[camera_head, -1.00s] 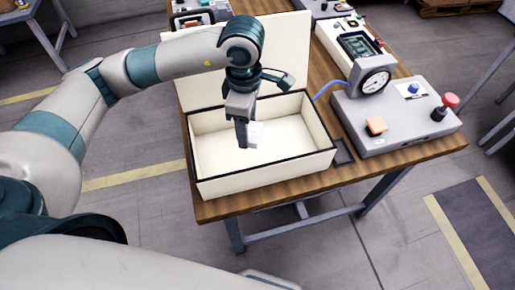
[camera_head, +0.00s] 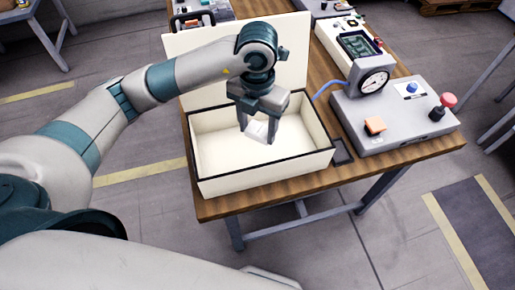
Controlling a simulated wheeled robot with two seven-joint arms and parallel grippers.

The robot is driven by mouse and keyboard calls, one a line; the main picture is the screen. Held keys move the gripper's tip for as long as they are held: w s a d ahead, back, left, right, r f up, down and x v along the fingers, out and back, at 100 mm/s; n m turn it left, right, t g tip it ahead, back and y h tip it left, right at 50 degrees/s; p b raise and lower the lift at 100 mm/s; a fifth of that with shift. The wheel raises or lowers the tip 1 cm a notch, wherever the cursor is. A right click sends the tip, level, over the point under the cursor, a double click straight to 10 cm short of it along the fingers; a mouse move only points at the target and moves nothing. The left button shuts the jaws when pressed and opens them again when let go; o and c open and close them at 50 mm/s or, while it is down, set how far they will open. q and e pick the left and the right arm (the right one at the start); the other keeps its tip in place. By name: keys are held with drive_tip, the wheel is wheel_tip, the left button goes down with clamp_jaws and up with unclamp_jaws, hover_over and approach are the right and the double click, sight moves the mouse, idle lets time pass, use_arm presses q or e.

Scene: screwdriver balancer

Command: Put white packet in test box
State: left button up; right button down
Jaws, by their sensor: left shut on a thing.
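The test box (camera_head: 262,177) is a cream open box with a dark rim, its lid (camera_head: 290,45) standing up at the back. It sits on the wooden table. I cannot tell whether the packet touches the box floor. My right gripper is not in view.
The box's left part is empty.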

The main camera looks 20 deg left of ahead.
sight(257, 140)
use_arm(q)
drive_tip(key=shift+f, duration=0.1)
wheel_tip(257, 140, down, 5)
drive_tip(key=shift+p, duration=0.85)
drive_tip(key=shift+f, duration=0.55)
drive_tip(key=shift+f+p, duration=0.6)
drive_tip(key=shift+f, duration=1.3)
